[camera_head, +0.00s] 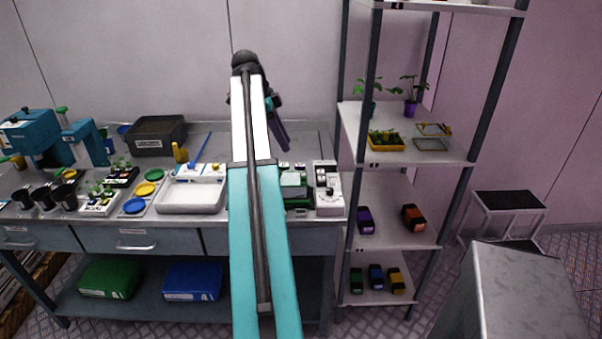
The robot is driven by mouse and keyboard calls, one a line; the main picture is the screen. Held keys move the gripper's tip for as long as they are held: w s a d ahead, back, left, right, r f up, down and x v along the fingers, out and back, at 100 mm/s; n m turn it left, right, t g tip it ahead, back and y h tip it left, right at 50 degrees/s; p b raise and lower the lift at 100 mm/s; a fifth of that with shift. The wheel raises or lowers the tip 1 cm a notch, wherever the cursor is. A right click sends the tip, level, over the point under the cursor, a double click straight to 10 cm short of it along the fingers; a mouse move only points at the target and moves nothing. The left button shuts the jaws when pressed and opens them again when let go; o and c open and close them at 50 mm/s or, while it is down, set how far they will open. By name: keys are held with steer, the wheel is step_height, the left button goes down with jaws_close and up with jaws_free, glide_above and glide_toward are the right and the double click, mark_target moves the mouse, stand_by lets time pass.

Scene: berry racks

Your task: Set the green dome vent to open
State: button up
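A green unit with a pale, clear-looking top (293,180) stands on the bench just right of my arm. It may be the green dome, but its left part is hidden behind the arm. No vent or vent setting can be made out at this size. My arm rises from the bottom middle to a dark joint near the wall. Beyond it a teal and dark purple part of mine (279,132) hangs down above the back of the bench, apart from the green unit. The fingertips cannot be made out.
A white device with a dial (329,190) stands close right of the green unit. A white tray (191,198) lies left of my arm. A dark crate (157,136) is at the back left. A shelf rack (367,150) with plants stands right of the bench.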

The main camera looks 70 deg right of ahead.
mark_target(304, 177)
steer(key=shift+p+x, duration=1.7)
steer(key=shift+x, duration=5.15)
steer(key=shift+r, duration=0.1)
jaws_close()
